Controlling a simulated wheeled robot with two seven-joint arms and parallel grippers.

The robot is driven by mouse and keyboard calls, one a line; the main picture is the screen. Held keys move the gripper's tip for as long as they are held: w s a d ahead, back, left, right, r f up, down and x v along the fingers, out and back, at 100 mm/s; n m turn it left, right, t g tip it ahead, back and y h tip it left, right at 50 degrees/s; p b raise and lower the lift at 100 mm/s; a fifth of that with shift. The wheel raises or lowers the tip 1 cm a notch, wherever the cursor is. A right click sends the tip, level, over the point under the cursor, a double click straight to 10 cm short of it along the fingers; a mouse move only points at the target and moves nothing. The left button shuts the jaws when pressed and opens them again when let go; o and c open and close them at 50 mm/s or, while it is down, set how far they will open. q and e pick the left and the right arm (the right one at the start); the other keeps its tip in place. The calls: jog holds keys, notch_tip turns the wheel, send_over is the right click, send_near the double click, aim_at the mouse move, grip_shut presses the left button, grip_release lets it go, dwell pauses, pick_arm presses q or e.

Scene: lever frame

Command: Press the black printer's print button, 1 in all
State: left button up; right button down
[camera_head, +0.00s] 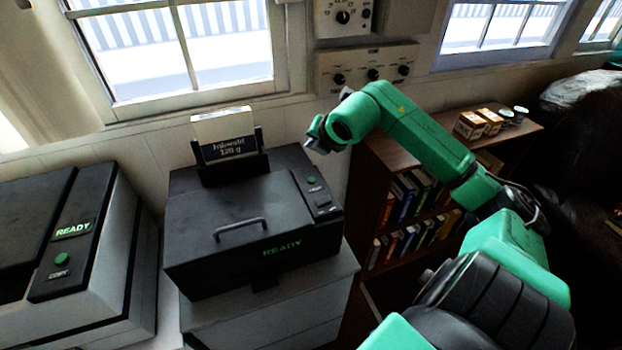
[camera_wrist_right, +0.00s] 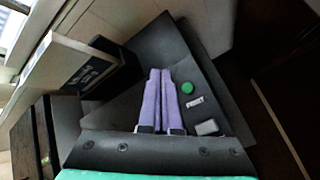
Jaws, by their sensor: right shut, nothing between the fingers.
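The black printer (camera_head: 240,225) stands on a pale cabinet in the middle of the head view, its front lit with the word READY. Its green print button (camera_head: 311,180) is on the dark panel at its top right; the button also shows in the right wrist view (camera_wrist_right: 187,88). My right gripper (camera_head: 310,146) is above the printer's back right corner, apart from the button. In the wrist view its two purple fingers (camera_wrist_right: 159,100) are together and empty, with the button just right of their tips. My left gripper is not in view.
A grey copier (camera_head: 95,270) with a green COPY button (camera_head: 61,259) stands at the left. A paper pack (camera_head: 223,126) rises from the printer's rear tray. A knob panel (camera_head: 367,66) is on the wall behind. A bookshelf (camera_head: 400,170) stands right of the printer.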

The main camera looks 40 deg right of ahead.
jog(key=b, duration=0.4)
send_over(313, 183)
notch_tip(313, 183, down, 8)
jog(key=shift+f, duration=0.1)
jog(key=shift+f+b, duration=0.25)
jog(key=shift+b, duration=0.2)
jog(key=shift+f, duration=0.1)
dwell(1.3)
jog(key=shift+f+b, duration=0.3)
jog(key=shift+b, duration=0.45)
